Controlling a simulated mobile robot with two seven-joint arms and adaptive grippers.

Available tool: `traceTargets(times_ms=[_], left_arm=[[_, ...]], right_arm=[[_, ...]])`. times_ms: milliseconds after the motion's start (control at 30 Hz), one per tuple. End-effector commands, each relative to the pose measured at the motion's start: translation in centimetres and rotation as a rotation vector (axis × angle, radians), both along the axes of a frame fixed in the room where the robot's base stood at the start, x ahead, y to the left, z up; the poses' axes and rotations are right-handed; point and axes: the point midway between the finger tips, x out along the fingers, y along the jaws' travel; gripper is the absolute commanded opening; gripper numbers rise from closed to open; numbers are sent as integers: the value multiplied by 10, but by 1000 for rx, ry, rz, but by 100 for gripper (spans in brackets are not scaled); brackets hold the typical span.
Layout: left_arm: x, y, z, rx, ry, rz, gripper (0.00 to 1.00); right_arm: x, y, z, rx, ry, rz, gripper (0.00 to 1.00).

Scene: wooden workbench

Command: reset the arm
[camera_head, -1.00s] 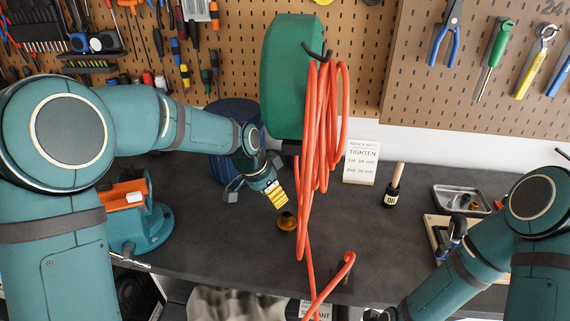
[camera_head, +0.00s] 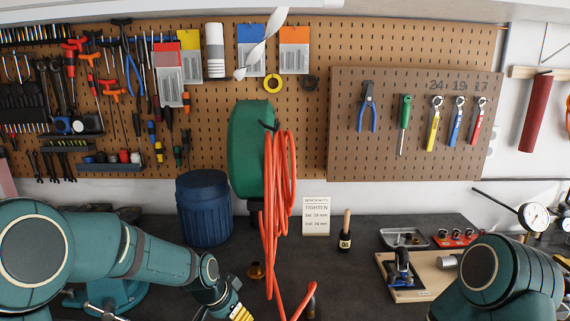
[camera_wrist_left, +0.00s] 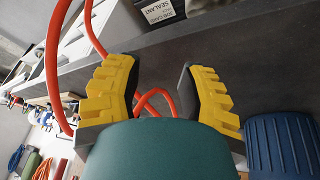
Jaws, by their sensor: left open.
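My left arm (camera_head: 160,258) comes in from the left of the head view, over the dark bench top. Its gripper (camera_head: 236,312) is at the bottom edge there, with yellow finger pads partly cut off. In the left wrist view the left gripper (camera_wrist_left: 160,98) is open, its two yellow-padded fingers apart with nothing held between them. An orange hose (camera_head: 280,185) hangs close to the right of the gripper, and it also shows behind the fingers in the wrist view (camera_wrist_left: 54,75). My right arm (camera_head: 505,278) shows at the lower right; its gripper is out of frame.
A green hose reel (camera_head: 247,150) and a blue drum (camera_head: 204,212) stand behind the left gripper. A brass fitting (camera_head: 256,271) is near it on the bench (camera_head: 350,275).

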Motion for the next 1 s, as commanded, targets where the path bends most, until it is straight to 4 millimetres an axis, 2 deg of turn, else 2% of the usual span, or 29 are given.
traceTargets(times_ms=[33, 167, 200, 300, 400, 500, 600, 1000], left_arm=[[-13, -1, -34, -18, 37, 51, 39], [-49, -6, -101, -69, 104, 203, 39], [-64, -7, -122, -86, 129, 255, 39], [-105, -10, -169, -128, 190, 396, 39], [-145, -14, -202, -164, 247, 527, 39], [-175, -16, -221, -191, 284, 628, 39], [-192, -17, -229, -207, 303, 689, 39], [-197, -18, -231, -212, 309, 707, 39]], right_arm=[[1, 0, -7, 0, 0, 1, 47], [0, 1, -17, -1, 2, 3, 47], [0, 1, -20, -1, 3, 3, 47], [-2, 1, -28, -1, 7, 5, 47], [-3, 2, -35, -2, 9, 7, 47], [-3, 2, -39, -2, 10, 8, 47], [-3, 2, -41, -2, 11, 9, 47], [-3, 2, -41, -2, 11, 9, 47]])
